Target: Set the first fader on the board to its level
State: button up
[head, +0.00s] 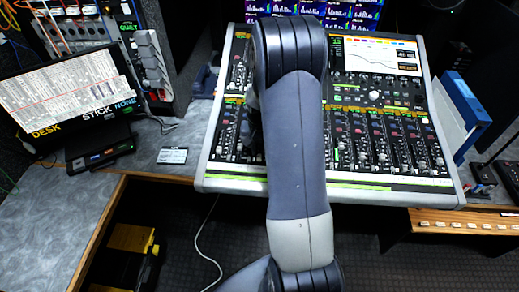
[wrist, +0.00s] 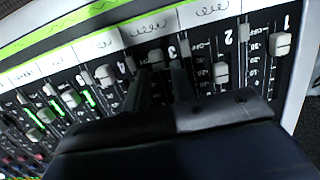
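The board (head: 208,170) stands at the centre in the head view, with rows of fader strips along its near half. In the wrist view it appears upside down, with numbered strips. The first fader (wrist: 280,44), a light grey cap on the strip marked 1, is at the upper right, clear of my gripper. The second fader (wrist: 221,73) is left of it. My gripper (wrist: 161,72) is open, its dark fingers pointing at the board around the strip marked 3; that fader's cap (wrist: 155,57) shows near the fingertips. Contact is unclear. My arm hides the gripper in the head view.
More fader caps, including the fourth (wrist: 104,74), run left of my gripper, close together. A monitor with a text page (head: 65,95) and a small card (head: 172,155) are on the left desk. A blue binder (head: 466,105) stands right of the board.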

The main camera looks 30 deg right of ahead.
jog(key=shift+f, duration=0.6)
grip_shut()
